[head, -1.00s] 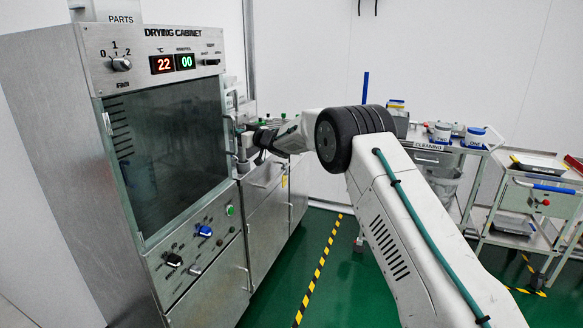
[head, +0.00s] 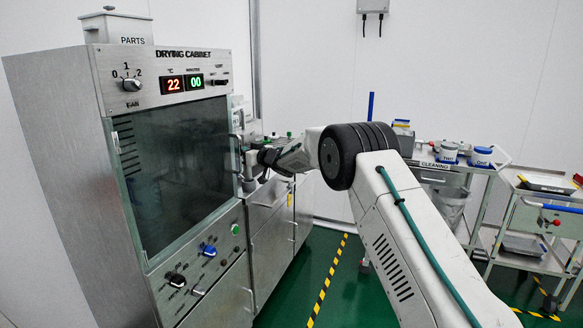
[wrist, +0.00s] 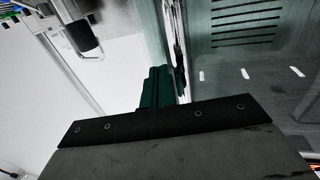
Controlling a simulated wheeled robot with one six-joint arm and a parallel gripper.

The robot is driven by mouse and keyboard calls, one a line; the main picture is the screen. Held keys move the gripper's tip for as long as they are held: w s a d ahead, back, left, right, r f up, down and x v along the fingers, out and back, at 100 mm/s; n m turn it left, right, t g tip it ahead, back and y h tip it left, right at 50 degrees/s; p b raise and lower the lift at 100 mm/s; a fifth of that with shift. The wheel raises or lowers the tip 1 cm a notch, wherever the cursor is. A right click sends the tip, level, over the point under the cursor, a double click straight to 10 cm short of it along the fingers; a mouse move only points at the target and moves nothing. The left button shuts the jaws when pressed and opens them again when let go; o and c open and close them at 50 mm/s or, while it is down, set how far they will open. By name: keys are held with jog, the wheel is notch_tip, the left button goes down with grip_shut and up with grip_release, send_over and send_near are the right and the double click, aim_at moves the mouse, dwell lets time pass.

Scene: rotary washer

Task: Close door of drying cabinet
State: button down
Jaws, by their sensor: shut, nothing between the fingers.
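The drying cabinet (head: 60,170) stands at the left in the head view. Its dark glass door (head: 180,170) lies about flush with the front; I cannot tell whether a small gap is left. An upright handle (head: 237,155) is at the door's right edge. My gripper (head: 246,165) is at that right edge, beside the handle, partly hidden by my wrist. In the wrist view my teal fingers (wrist: 157,86) are together and empty, close beside the door edge. Vent slots show through the glass at the upper right there. Contact with the door cannot be told.
Steel cupboards (head: 270,240) continue right of the cabinet. A cleaning cart (head: 445,175) and a second trolley (head: 540,215) stand at the right. Yellow-black floor tape (head: 328,280) crosses the green floor, which is open in front of the cupboards.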

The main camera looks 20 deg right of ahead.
jog(key=s+d, duration=0.7)
jog(key=d, duration=0.4)
jog(key=s+d+f+m+h, duration=0.1)
jog(key=d+f+m+h, duration=0.2)
jog(key=d+f+h, duration=0.45)
jog(key=s+d+f+m+g+h, duration=0.1)
jog(key=s+d+m+g+h, duration=0.35)
jog(key=s, duration=0.75)
jog(key=s+a+r+g, duration=0.1)
jog(key=s+r+g, duration=0.1)
jog(key=s, duration=1.6)
jog(key=s+a+r+g, duration=0.2)
jog(key=s+r+g, duration=0.1)
jog(key=s, duration=1.6)
jog(key=s+a+r+g+y, duration=0.1)
jog(key=s+a+r+g, duration=0.1)
jog(key=s, duration=1.6)
jog(key=shift+s+r+g, duration=0.25)
jog(key=shift+r+g, duration=0.4)
jog(key=shift+r, duration=0.6)
jog(key=shift+a, duration=0.1)
